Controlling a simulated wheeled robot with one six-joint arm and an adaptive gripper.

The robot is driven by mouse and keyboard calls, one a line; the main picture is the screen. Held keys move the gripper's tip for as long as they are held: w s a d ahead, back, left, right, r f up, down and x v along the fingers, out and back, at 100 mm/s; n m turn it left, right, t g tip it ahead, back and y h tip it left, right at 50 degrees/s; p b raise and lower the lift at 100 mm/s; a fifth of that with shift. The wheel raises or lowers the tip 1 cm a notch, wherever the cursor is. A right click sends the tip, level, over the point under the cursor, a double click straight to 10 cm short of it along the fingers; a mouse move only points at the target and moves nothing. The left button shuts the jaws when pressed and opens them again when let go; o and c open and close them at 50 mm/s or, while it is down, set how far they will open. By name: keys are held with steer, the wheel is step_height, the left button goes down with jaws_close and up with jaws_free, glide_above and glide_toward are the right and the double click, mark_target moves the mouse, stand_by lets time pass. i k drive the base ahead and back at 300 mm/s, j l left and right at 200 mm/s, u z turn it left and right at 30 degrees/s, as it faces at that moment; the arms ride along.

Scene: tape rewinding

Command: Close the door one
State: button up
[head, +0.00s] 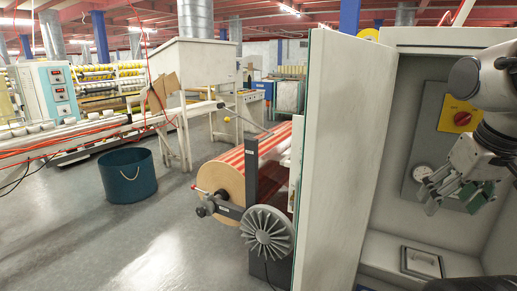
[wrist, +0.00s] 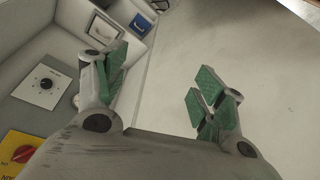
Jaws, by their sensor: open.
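The door (head: 328,150) is a tall off-white panel standing wide open on the left side of the white cabinet (head: 433,37) in the head view. My gripper (head: 455,194) is at the right, in front of the cabinet's opening and apart from the door. Its green-padded fingers point down and left. In the wrist view my gripper (wrist: 160,76) is open, with nothing between its fingers. A large plain pale surface, seemingly the door's inner face (wrist: 225,45), lies beyond the fingers. The door's hinges do not show clearly.
Inside the cabinet are a red switch on a yellow plate (head: 460,115), a dial (head: 422,172) and a framed plate (head: 422,262). A striped roll (head: 230,180) and handwheel (head: 267,232) stand left of the door. A dark bin (head: 128,176) stands on the floor.

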mark_target(350, 82)
steer(key=j+z, duration=0.35)
steer(key=j, duration=0.2)
steer(key=j+z, duration=0.35)
steer(key=j, duration=0.15)
steer(key=k+j+z, duration=0.15)
steer(key=j+z, duration=0.2)
steer(key=j, duration=0.15)
steer(key=k+j, duration=0.45)
steer(key=j, duration=0.2)
steer(key=k+j, duration=0.1)
steer(key=j, duration=0.3)
steer(key=k+j, duration=0.15)
steer(key=j, duration=0.2)
steer(key=z, duration=0.05)
